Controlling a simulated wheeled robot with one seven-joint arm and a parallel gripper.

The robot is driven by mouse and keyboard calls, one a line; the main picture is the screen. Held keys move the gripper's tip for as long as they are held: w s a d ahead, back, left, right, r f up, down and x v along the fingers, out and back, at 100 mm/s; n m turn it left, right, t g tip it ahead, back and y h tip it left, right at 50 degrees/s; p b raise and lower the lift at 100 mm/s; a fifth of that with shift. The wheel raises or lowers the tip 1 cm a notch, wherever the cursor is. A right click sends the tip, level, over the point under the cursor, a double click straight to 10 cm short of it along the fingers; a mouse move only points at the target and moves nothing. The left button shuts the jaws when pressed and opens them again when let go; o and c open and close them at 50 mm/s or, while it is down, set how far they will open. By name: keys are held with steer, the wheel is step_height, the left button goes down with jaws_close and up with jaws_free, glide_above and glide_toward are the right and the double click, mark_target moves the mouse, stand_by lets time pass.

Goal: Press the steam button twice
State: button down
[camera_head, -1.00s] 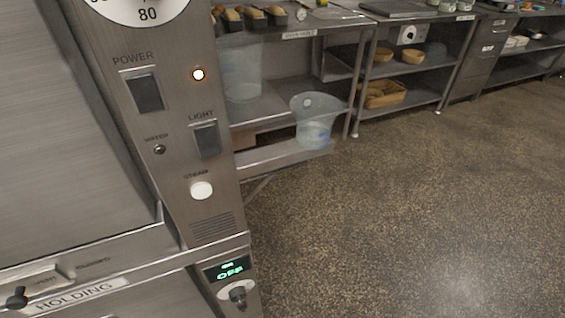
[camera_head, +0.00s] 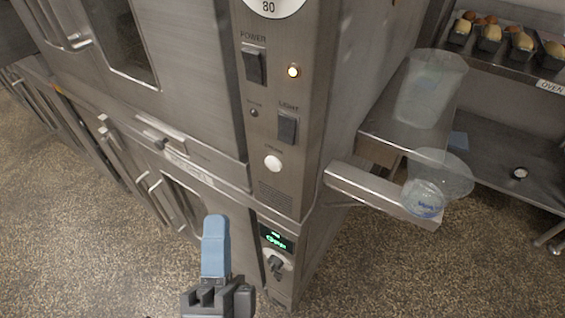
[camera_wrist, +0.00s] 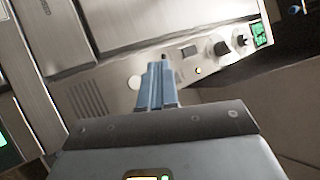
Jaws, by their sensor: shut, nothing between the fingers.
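The steam button (camera_head: 273,163) is a round white button low on the oven's steel control panel, below the light switch and above a vent grille. In the wrist view the white button (camera_wrist: 134,82) shows just left of my blue fingertips. My gripper (camera_head: 215,222) is at the lower middle of the head view, below and left of the button, with its blue fingers shut together and empty. The gripper (camera_wrist: 158,68) points toward the panel in the wrist view. In the head view the fingertips appear apart from the button.
A green display (camera_head: 276,238) and knob (camera_head: 277,264) sit below. A metal ledge (camera_head: 375,194) with a clear tub (camera_head: 424,198) juts out on the right.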

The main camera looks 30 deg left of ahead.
steer(key=shift+w, duration=0.15)
steer(key=b, duration=0.3)
glide_toward(273, 164)
steer(key=w+a+r, duration=0.3)
steer(key=a+r, duration=0.1)
steer(key=shift+a, duration=0.1)
stand_by(1.8)
steer(key=shift+w, duration=0.35)
steer(key=shift+w+b, duration=0.35)
stand_by(0.8)
steer(key=shift+s, duration=0.75)
steer(key=shift+p, duration=0.3)
